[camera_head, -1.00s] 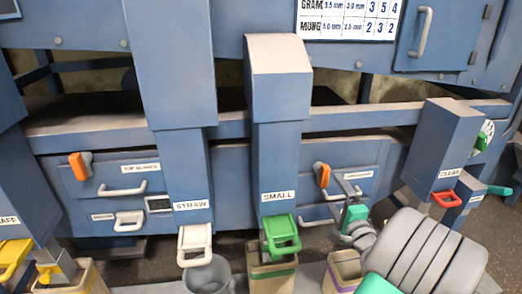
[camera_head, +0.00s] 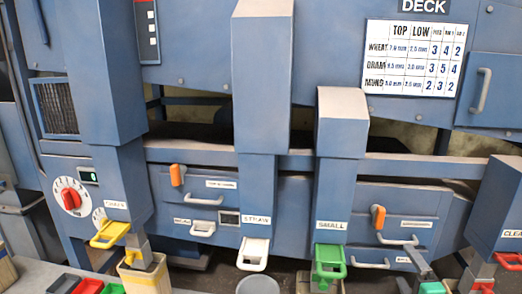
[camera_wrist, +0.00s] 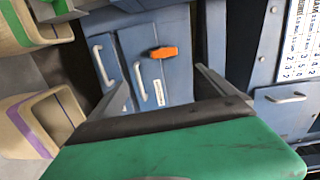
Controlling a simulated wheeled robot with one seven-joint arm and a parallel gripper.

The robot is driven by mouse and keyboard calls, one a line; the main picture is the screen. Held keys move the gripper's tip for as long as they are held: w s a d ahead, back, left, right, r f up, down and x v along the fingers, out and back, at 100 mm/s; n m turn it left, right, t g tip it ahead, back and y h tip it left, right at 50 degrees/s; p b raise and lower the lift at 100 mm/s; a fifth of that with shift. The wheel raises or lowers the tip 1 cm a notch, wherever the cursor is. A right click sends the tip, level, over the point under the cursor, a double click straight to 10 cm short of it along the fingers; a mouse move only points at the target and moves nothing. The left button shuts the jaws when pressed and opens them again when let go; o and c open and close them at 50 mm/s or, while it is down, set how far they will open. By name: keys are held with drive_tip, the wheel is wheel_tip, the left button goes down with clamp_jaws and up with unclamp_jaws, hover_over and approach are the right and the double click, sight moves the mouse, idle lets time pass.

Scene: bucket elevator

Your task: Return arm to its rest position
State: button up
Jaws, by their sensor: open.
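My gripper (camera_wrist: 163,82) is open and empty in the wrist view, its two grey fingers spread apart above its green body. Beyond the fingers are blue panels with pale handles and an orange latch (camera_wrist: 163,52). In the head view a little of my gripper (camera_head: 420,264) shows at the bottom right, in front of the machine's lower drawers. The rest of my arm is out of that view.
The blue machine has chutes with yellow (camera_head: 110,233), white (camera_head: 253,254), green (camera_head: 329,263) and red (camera_head: 509,261) handles. A grey bucket (camera_head: 258,285) stands below the white one. Bins (camera_wrist: 28,125) are at left in the wrist view.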

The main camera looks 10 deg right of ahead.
drive_tip(key=w+a+n+g+y+p, duration=0.1)
drive_tip(key=a+n+g+y, duration=0.1)
drive_tip(key=a+n, duration=0.2)
drive_tip(key=w+a+f+n+g+y+p, duration=0.1)
drive_tip(key=a+n+g+y, duration=0.1)
drive_tip(key=a, duration=0.9)
drive_tip(key=w+a+n+g+y+p, duration=0.1)
drive_tip(key=a+n+g+y+p, duration=0.1)
drive_tip(key=a+n, duration=0.5)
drive_tip(key=shift+w+a+f+g+y, duration=0.2)
drive_tip(key=shift+w+g+y, duration=0.2)
drive_tip(key=shift+g, duration=0.4)
drive_tip(key=s+a+r+n+g+h+p, duration=0.2)
drive_tip(key=s+a+r+n+g, duration=0.3)
drive_tip(key=s+a, duration=0.4)
drive_tip(key=s+n+g+p, duration=0.1)
drive_tip(key=s+n, duration=0.1)
drive_tip(key=s, duration=0.3)
drive_tip(key=shift+s+h+p, duration=0.3)
drive_tip(key=shift+h, duration=0.1)
drive_tip(key=shift+a, duration=0.1)
